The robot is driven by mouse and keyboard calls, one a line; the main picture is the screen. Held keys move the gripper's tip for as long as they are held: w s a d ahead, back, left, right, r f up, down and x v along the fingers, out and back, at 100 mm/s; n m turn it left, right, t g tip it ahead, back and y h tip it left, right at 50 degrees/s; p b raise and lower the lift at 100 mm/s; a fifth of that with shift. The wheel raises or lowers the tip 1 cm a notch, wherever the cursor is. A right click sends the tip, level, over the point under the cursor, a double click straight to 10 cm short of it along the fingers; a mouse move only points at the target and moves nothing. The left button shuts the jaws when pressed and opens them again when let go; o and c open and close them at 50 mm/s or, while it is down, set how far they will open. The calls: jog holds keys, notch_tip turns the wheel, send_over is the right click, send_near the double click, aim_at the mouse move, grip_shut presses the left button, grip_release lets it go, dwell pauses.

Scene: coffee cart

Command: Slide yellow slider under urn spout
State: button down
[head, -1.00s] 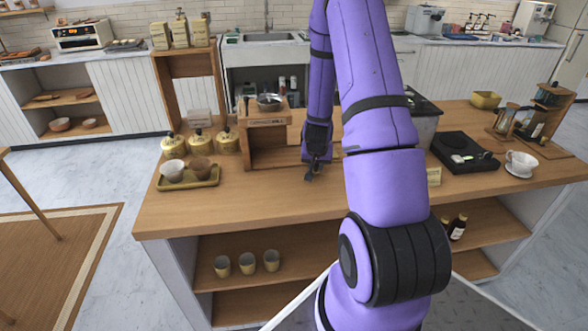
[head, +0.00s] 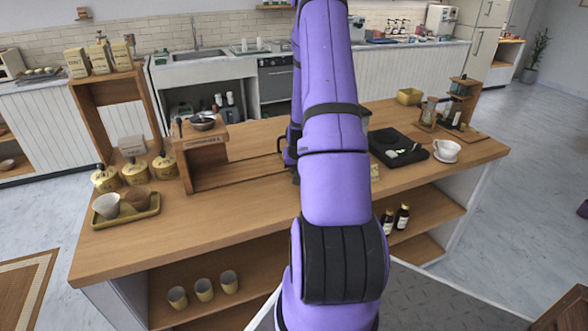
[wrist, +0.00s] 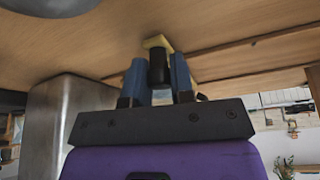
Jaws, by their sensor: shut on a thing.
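In the wrist view, my gripper (wrist: 159,66) has its two blue fingers closed around a dark upright piece. A yellow part, which I take for the yellow slider (wrist: 158,42), shows just beyond the fingertips against a wooden surface. A grey metal body, probably the urn (wrist: 65,115), stands close on the left in the wrist view. I cannot make out its spout. In the head view my purple arm covers the gripper, the slider and most of the urn, so their spacing cannot be told there.
The wooden cart top (head: 240,215) has clear room at the front. A tray (head: 150,211) with cups and several yellow jars (head: 135,172) stand at left. A black scale (head: 398,147) and a white cup (head: 446,150) are at right. A wooden stand (head: 205,138) is left of my arm.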

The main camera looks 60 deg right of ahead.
jog(key=c, duration=1)
grip_release()
jog(key=shift+r, duration=0.15)
jog(key=v, duration=1)
jog(key=shift+a+r, duration=0.1)
jog(key=shift+r, duration=0.15)
